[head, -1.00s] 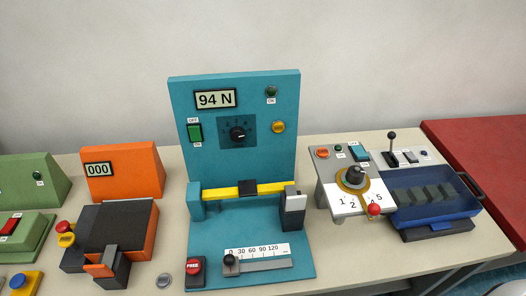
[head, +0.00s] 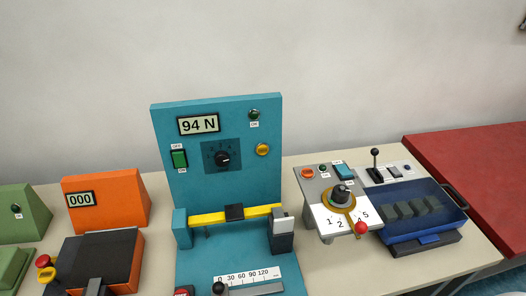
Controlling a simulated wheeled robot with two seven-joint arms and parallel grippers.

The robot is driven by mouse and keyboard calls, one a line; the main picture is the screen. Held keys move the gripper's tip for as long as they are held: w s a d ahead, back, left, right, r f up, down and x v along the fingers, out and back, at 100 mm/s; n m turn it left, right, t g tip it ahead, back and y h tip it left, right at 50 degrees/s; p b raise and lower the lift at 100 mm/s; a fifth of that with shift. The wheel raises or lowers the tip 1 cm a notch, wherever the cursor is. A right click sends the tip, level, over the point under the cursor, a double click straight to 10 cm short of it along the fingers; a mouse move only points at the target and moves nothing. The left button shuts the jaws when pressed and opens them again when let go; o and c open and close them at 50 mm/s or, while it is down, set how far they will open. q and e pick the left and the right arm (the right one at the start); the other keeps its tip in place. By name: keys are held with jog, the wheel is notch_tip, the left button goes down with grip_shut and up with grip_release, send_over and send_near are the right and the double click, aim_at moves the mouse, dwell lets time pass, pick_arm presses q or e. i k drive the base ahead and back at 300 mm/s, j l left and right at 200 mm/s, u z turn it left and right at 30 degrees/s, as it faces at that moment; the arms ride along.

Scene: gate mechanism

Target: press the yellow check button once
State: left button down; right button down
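The yellow button (head: 262,149) sits on the right side of the upright teal panel (head: 216,102), below a small green lamp (head: 254,114). Its label is too small to read for certain. The panel also carries a display reading "94 N" (head: 198,124), a green rocker switch (head: 179,159) and a black dial (head: 222,159). Neither of my grippers shows clearly in the head view, and nothing touches the button.
A yellow bar (head: 206,220) crosses in front of the teal panel. An orange machine reading "000" (head: 107,199) stands left. A grey dial unit (head: 307,187) and a blue clear-covered box (head: 412,209) stand right. A red surface (head: 475,170) lies far right.

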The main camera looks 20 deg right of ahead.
aim_at(262, 150)
jog(key=j+z, duration=0.3)
jog(key=j, duration=0.35)
jog(key=j+z, duration=0.35)
jog(key=j, duration=0.25)
jog(key=k, duration=0.05)
